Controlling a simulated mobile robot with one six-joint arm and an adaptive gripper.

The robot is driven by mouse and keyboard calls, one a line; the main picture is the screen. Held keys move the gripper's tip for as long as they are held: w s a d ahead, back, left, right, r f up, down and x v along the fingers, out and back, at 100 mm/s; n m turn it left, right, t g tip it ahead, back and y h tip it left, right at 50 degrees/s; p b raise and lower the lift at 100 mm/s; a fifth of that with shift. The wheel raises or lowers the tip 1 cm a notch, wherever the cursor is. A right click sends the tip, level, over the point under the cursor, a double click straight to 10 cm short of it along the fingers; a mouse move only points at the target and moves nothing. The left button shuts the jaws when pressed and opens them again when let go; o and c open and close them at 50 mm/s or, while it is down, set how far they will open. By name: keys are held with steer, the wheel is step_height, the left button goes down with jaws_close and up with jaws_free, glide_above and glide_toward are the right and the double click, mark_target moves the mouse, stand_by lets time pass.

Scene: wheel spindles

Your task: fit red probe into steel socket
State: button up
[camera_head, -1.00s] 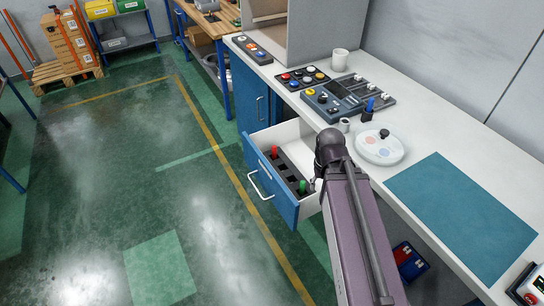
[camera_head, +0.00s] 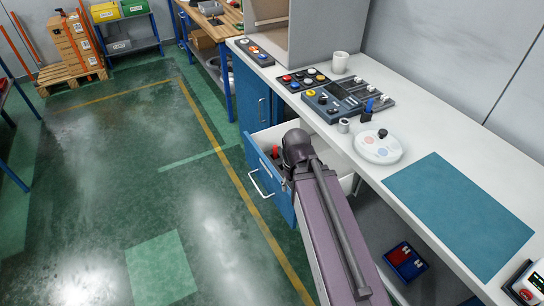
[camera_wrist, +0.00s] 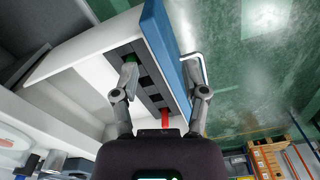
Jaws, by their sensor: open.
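The red probe (camera_head: 276,152) stands in a dark rack inside the open drawer, partly hidden by my arm. In the wrist view the red probe (camera_wrist: 165,118) shows near the gripper's base, between the finger roots. My gripper (camera_wrist: 161,66) is open and empty above the drawer, its fingers spread across the rack (camera_wrist: 148,80). In the head view my arm hides the gripper. A small grey metal cylinder (camera_head: 344,126) on the worktop may be the steel socket; I cannot tell for sure.
A green probe (camera_wrist: 130,58) is by the left fingertip. The blue-fronted drawer (camera_head: 282,203) juts from under the worktop (camera_head: 425,135). A white round plate with a dark knob (camera_head: 378,147), a pen holder (camera_head: 367,117) and control panels stand nearby. The teal mat (camera_head: 460,214) is bare.

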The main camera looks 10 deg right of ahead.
mark_target(275, 146)
steer(key=shift+o, duration=1)
steer(key=shift+a, duration=0.1)
steer(key=w+r+m+p, duration=0.2)
steer(key=w+m, duration=0.1)
steer(key=w, duration=2.6)
steer(key=shift+a+r, duration=0.2)
steer(key=shift+f, duration=0.2)
step_height(275, 146, down, 8)
steer(key=b, duration=0.8)
steer(key=shift+f, duration=0.15)
steer(key=shift+f, duration=0.1)
steer(key=shift+d+f+b, duration=0.15)
steer(key=shift+f+b, duration=1.1)
steer(key=shift+b, duration=0.15)
steer(key=shift+d+f+b, duration=0.15)
steer(key=shift+f+b, duration=1.1)
steer(key=shift+b, duration=0.1)
